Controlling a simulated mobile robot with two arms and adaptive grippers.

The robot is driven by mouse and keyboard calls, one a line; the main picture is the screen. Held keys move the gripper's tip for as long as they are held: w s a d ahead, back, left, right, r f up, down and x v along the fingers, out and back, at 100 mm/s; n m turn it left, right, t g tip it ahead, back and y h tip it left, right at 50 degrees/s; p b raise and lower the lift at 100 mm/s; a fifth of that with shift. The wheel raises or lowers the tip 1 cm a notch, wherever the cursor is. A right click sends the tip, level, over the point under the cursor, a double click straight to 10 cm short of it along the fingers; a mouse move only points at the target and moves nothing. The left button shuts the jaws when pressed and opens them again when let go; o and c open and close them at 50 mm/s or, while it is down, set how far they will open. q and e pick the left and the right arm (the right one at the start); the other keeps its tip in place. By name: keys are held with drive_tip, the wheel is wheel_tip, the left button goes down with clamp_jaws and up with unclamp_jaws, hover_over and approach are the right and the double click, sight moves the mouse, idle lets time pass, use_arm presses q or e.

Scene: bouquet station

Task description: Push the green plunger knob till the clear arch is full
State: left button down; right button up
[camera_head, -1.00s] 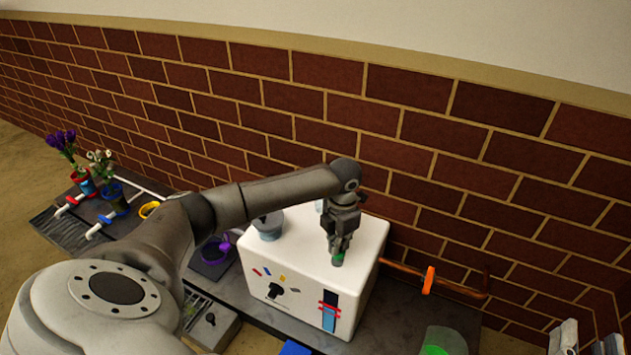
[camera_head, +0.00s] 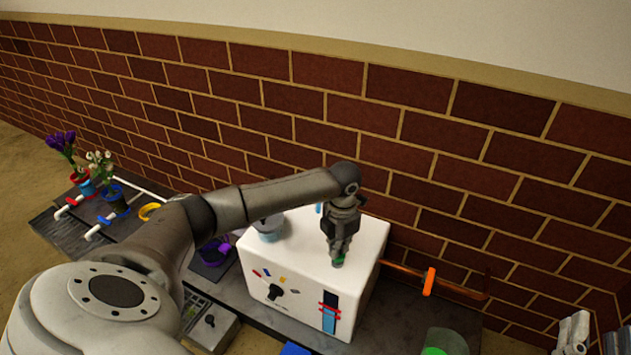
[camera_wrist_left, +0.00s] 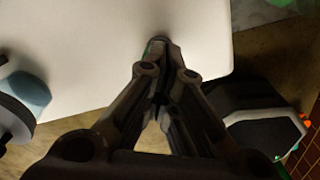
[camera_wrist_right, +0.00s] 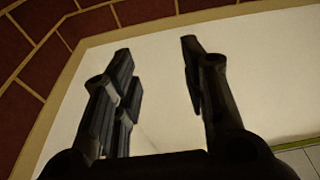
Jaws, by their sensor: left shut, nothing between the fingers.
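The green plunger knob (camera_head: 338,262) shows only as a small green bit on top of the white box (camera_head: 290,250), mostly hidden under my left fingertips. My left gripper (camera_head: 337,256) points down with its fingers shut, tips at the knob. In the left wrist view the closed tips (camera_wrist_left: 158,43) meet at the box top, with a sliver of green beside them. A small blue piece (camera_head: 319,208), possibly part of the clear arch, shows behind the gripper; the rest is hidden. My right gripper (camera_wrist_right: 158,85) is open and empty, its fingers apart against the wall.
A pale blue cup-like part (camera_head: 269,230) stands on the box top. The box front has a dark knob (camera_head: 275,292) and a blue gauge strip (camera_head: 329,320) with red marks. An orange clip (camera_head: 429,281) on a copper pipe and a clear green-filled container (camera_head: 446,342) lie right.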

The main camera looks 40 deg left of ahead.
use_arm(q)
drive_tip(key=shift+r+p, duration=0.45)
drive_tip(key=shift+r, duration=0.15)
drive_tip(key=shift+r+p, duration=0.45)
drive_tip(key=shift+r, duration=0.1)
drive_tip(key=shift+r+p, duration=0.4)
drive_tip(key=shift+r, duration=0.1)
drive_tip(key=shift+r+p, duration=0.45)
drive_tip(key=shift+r, duration=0.05)
use_arm(e)
drive_tip(key=s+d+f+g+h, duration=0.1)
drive_tip(key=s+f+g, duration=0.1)
drive_tip(key=f+g, duration=0.2)
drive_tip(key=s+d+f+g+h, duration=0.2)
drive_tip(key=f+g, duration=0.3)
drive_tip(key=f, duration=0.6)
drive_tip(key=shift+s+d+g, duration=0.3)
drive_tip(key=shift+s, duration=0.35)
